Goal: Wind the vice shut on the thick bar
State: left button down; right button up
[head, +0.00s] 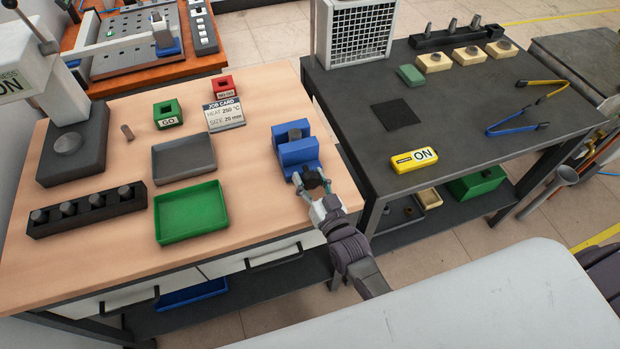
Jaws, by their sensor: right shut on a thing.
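The blue vice (297,153) stands near the right edge of the wooden bench. A grey bar (294,134) stands upright between its jaws; I cannot tell whether both jaws touch it. My right gripper (313,183) is at the near end of the vice, its fingers closed around the dark vice handle (312,178). The fingers hide much of the handle. My left gripper is not in view.
On the wooden bench (100,270) are a grey tray (184,158), a green tray (192,212), a black rack of bars (88,210), a job card (223,114) and a press (75,145). A dark table (455,110) stands to the right, with a yellow ON box (414,160).

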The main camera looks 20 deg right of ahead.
jog(key=m, duration=0.3)
jog(key=o, duration=1.2)
jog(key=s, duration=0.4)
jog(key=s+d, duration=0.1)
jog(key=s, duration=0.7)
jog(key=shift+d+f, duration=0.15)
